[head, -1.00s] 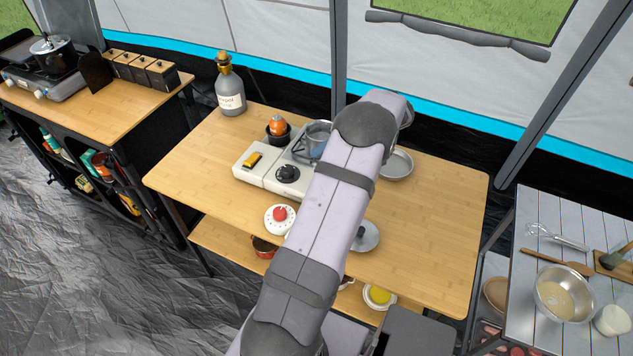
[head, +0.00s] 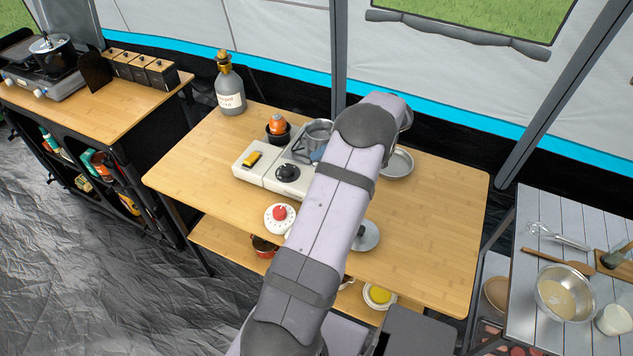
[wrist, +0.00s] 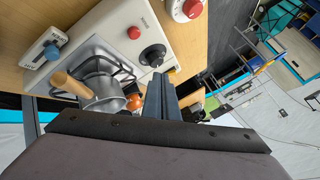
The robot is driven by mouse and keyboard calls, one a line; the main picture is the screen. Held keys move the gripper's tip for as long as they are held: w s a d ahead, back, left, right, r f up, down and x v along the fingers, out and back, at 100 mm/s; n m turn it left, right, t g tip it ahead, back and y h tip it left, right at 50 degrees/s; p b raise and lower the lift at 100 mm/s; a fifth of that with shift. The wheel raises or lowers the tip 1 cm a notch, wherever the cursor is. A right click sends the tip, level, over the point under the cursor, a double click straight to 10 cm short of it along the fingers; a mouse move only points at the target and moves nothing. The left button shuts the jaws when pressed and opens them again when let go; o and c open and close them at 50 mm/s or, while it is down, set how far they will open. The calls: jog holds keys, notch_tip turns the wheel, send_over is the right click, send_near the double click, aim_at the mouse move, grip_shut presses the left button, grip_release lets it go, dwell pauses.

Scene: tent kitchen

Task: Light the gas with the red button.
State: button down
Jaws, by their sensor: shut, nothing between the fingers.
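The cream gas stove (head: 250,173) stands on the wooden table, with a black knob (head: 287,173) on it. In the wrist view, the stove (wrist: 115,22) shows a small red button (wrist: 134,32) beside the black knob (wrist: 152,56). In the head view my arm hides the red button. My gripper (wrist: 160,80) is shut and empty. In the wrist view its tips appear just below the black knob, apart from the red button; I cannot tell how high above the stove they are. A grey pot (wrist: 96,88) with a wooden handle sits over the burner.
A white timer with a red knob (head: 280,212) stands near the stove's front. A bottle (head: 230,88) and a black cup (head: 278,132) stand behind. The table's right side is largely clear.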

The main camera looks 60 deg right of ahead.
notch_tip(320, 180, down, 6)
jog(key=b, duration=0.3)
jog(key=shift+f, duration=0.2)
jog(key=shift+f+b, duration=0.6)
jog(key=shift+b, duration=0.05)
jog(key=shift+f+b, duration=0.9)
jog(key=shift+b, duration=0.4)
dwell(2.2)
jog(key=shift+r, duration=0.95)
jog(key=shift+r+p, duration=1.2)
jog(key=shift+r, duration=1.3)
